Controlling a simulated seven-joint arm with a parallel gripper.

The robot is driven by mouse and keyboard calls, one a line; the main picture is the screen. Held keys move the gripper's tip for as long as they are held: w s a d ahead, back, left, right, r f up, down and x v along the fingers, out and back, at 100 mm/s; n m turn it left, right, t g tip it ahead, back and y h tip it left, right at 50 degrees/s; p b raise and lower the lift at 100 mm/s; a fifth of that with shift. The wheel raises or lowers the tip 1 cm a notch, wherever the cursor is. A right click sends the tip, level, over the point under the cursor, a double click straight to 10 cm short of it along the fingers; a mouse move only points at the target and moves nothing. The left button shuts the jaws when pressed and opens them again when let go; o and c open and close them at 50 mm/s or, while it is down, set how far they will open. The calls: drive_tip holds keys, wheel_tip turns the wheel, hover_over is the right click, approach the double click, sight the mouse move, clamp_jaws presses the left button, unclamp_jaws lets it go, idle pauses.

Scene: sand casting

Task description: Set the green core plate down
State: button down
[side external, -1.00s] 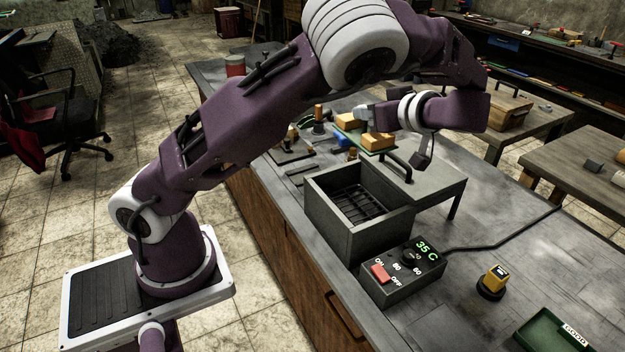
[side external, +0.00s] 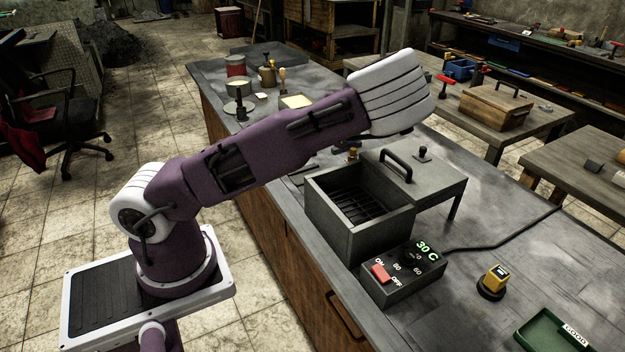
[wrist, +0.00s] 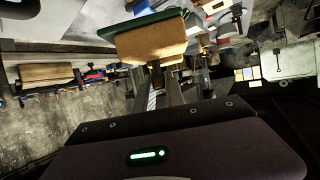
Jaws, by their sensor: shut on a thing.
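In the wrist view my gripper (wrist: 162,72) is shut on the green core plate (wrist: 140,22). The plate shows as a thin dark green edge at the top, seen at a steep tilt to the camera. A tan block (wrist: 150,42) is against the plate, in front of most of it. In the side external view my gripper and the plate are hidden behind my own raised arm. What lies directly under the plate cannot be told.
An open grey box (side external: 335,215) with a rack inside stands on the bench, beside its control unit (side external: 400,275) reading 30 C. Pots and tools (side external: 240,90) stand at the bench's far end. A green tray (side external: 550,335) is front right.

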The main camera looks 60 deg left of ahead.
drive_tip(key=a+m+t, duration=0.1)
drive_tip(key=a+m+t+h, duration=0.1)
drive_tip(key=a, duration=0.1)
drive_tip(key=shift+s+a+h, duration=0.15)
drive_tip(key=shift+a+h, duration=0.1)
drive_tip(key=shift+h, duration=0.05)
drive_tip(key=shift+s+a+r+m+t+h, duration=0.1)
drive_tip(key=shift+a+r+m+t+h, duration=0.1)
drive_tip(key=shift+a+m+t+h, duration=0.2)
drive_tip(key=shift+s+a+r+m+t+h, duration=0.15)
drive_tip(key=shift+a+m+t+h, duration=0.15)
drive_tip(key=shift+a+m+t, duration=0.15)
drive_tip(key=shift+s+a+r+m+t+h, duration=0.75)
drive_tip(key=shift+s+r+m+t+h, duration=0.45)
drive_tip(key=shift+r+m+h, duration=0.85)
wheel_tip(320, 180, down, 25)
drive_tip(key=shift+s+r, duration=0.15)
drive_tip(key=c, duration=1.4)
unclamp_jaws()
